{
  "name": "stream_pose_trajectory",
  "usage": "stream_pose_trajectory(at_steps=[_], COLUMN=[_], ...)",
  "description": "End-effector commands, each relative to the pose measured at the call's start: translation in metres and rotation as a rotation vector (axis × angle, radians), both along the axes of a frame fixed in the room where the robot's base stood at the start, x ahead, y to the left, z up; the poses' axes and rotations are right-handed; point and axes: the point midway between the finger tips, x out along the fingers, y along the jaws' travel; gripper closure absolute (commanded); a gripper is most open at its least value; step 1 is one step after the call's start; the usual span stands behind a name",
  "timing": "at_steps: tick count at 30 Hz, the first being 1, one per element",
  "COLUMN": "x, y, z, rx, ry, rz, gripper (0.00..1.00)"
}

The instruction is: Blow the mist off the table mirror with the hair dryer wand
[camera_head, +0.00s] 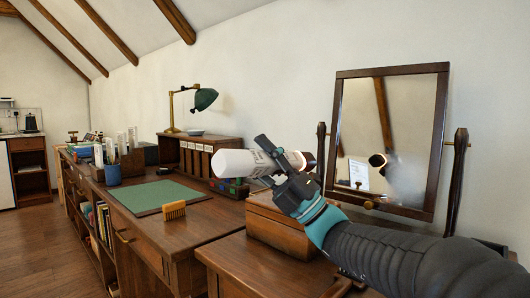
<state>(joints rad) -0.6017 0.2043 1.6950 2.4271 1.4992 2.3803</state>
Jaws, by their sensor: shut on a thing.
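The table mirror (363,125) stands in a dark wood frame between two posts, its glass tilted. A pale misty patch (405,187) shows at the lower right of the glass; the rest looks clear. My gripper (272,165) is shut on the hair dryer wand (238,163), a white cylinder held roughly level in front and to the left of the mirror. The wand's right end glows warm and points toward the mirror side, apart from the glass. My gripper hides the middle of the wand.
A wooden box (265,222) sits below my gripper on the dresser (260,268). Floor is free at far left.

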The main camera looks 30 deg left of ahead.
Motion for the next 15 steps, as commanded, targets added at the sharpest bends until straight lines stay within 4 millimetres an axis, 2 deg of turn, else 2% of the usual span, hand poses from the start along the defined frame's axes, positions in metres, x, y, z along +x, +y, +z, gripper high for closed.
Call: stream_pose_trajectory(at_steps=[15], x=[0.006], y=[0.021], z=[0.001], rx=[0.001], ry=[0.000], rz=[0.000], gripper=[1.00])
